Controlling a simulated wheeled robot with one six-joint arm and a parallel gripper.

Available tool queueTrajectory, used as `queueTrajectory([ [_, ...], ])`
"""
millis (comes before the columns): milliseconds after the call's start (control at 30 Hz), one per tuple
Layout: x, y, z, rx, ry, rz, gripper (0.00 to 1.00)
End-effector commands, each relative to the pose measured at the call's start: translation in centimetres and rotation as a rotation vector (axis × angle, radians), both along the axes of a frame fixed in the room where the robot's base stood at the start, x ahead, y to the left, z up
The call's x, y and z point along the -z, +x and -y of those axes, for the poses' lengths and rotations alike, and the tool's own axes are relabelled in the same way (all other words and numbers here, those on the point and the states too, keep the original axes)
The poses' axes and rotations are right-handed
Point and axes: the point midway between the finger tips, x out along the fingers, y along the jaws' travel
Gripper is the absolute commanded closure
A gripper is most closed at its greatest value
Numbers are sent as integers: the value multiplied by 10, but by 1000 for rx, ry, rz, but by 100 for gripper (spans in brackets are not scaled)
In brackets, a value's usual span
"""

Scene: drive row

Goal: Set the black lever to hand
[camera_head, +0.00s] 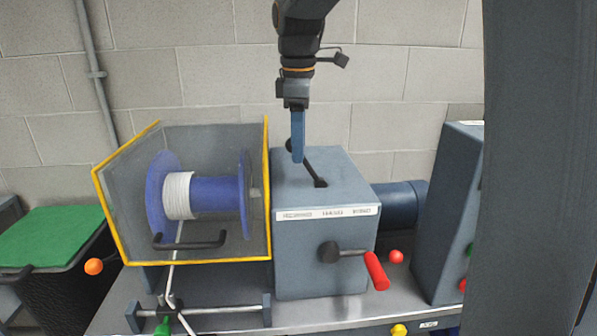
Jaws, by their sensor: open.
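The black lever (309,165) rises from a slot in the top of the grey gearbox housing (325,250). It leans to the left, and its round knob is at the upper left end. A white label strip (328,213) on the housing's upper front edge carries three words, too small to read surely. My gripper (298,158) points down with blue fingers right at the knob, partly covering the lever's upper end. The fingers show nearly edge-on, and I cannot tell whether they touch the lever.
A yellow-edged guard (268,200) around a blue spool (215,190) stands close on the left. A crank with a red handle (376,271) sticks out in front. A motor (400,203) and grey cabinet (445,215) are on the right.

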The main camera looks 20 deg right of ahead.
Motion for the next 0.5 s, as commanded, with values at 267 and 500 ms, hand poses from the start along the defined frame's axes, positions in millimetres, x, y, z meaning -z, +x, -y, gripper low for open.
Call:
queueTrajectory([
  [267,41,2,1,-1,0,-5,52],
  [500,64,5,2,0,0,-2,52],
])
